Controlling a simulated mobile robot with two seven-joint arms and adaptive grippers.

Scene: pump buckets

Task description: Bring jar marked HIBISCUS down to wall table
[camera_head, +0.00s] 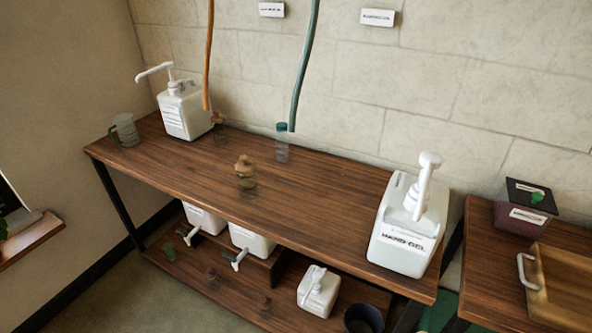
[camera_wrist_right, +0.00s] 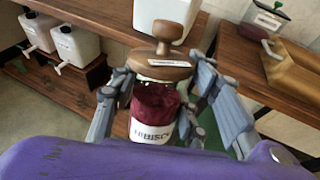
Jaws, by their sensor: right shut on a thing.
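The jar marked HIBISCUS (camera_wrist_right: 155,115) shows in the right wrist view, with dark red contents, a white label reading "HIBISC" and a round wooden lid with a knob (camera_wrist_right: 158,62). My right gripper (camera_wrist_right: 160,88) is shut on it, fingers on both sides. The jar looks roughly upright and off any surface. A long wooden table (camera_head: 290,185) stands against the wall in the head view; its edge shows behind the jar in the wrist view. The jar and both grippers are out of the head view.
Small bottles (camera_head: 245,175) stand mid-table. A lower shelf holds white buckets (camera_head: 318,292). A side table at right carries a dark box (camera_head: 523,212) and wooden case (camera_head: 562,285).

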